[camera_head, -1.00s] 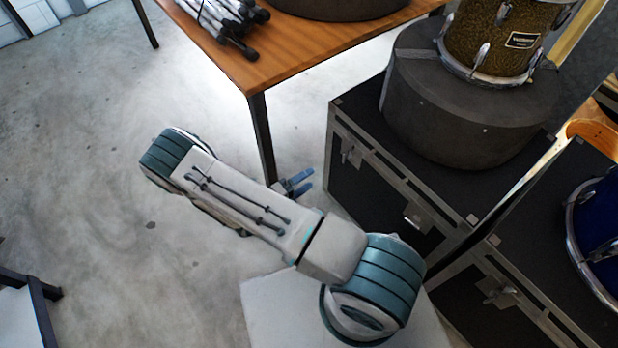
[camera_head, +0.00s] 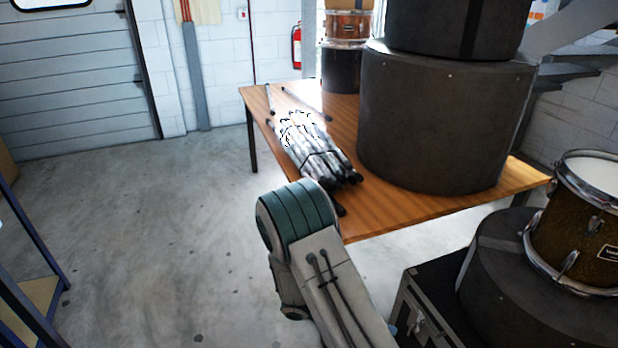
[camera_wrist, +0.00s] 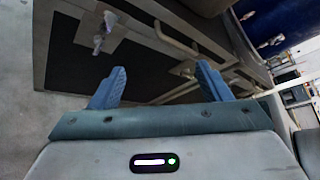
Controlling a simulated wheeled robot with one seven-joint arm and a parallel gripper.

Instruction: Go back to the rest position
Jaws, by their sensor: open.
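My gripper (camera_wrist: 160,90) shows in the wrist view with its two blue fingers apart and nothing between them. Behind the fingers is the dark side of a flight case (camera_wrist: 125,50) with metal edges and latches; I cannot tell how far off it is. In the head view my arm reaches down at the bottom middle, and the gripper itself is out of that view.
A wooden table (camera_head: 385,205) stands beyond my arm, holding a bundle of metal stands (camera_head: 318,150) and large dark drum cases (camera_head: 440,125). A flight case (camera_head: 425,305) at lower right bears a round case and a gold drum (camera_head: 580,235).

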